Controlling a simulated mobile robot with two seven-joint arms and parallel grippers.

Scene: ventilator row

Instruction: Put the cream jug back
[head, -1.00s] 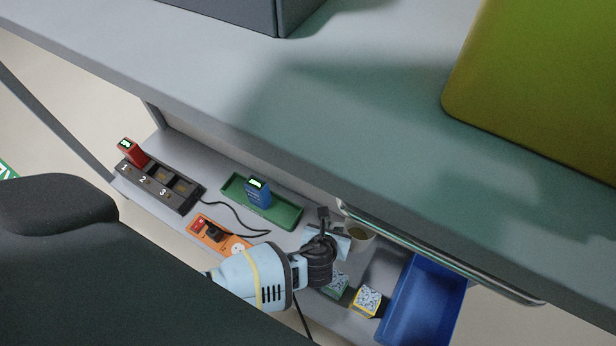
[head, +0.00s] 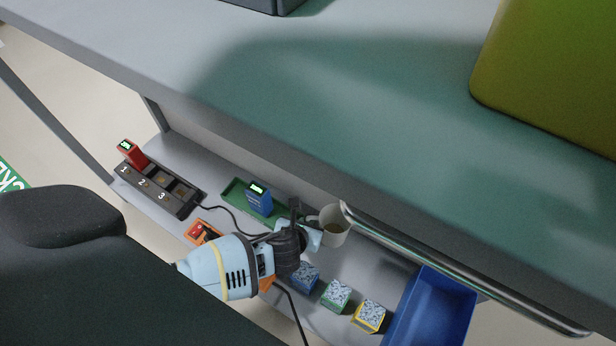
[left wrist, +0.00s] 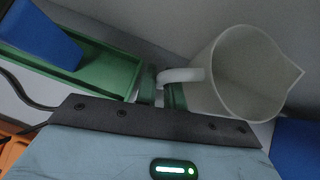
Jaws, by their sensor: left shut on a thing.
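The cream jug (head: 335,229) is a pale open vessel at the back of the lower shelf, beside the desk's front rail. In the left wrist view the jug (left wrist: 240,85) shows its handle to the left and its pouring lip to the right. My left gripper (head: 304,213) is shut on the jug's handle; its fingers (left wrist: 165,92) sit on either side of the handle in the left wrist view. The jug looks roughly upright. Whether its base touches the shelf I cannot tell. My right gripper is not in view.
A green tray (head: 232,190) with a blue battery-like block (head: 259,200) lies left of the jug. A numbered charger (head: 157,188) holds a red block (head: 133,154). Several patterned cubes (head: 336,295) and a blue bin (head: 432,309) stand to the right. A metal rail (head: 460,266) runs nearby.

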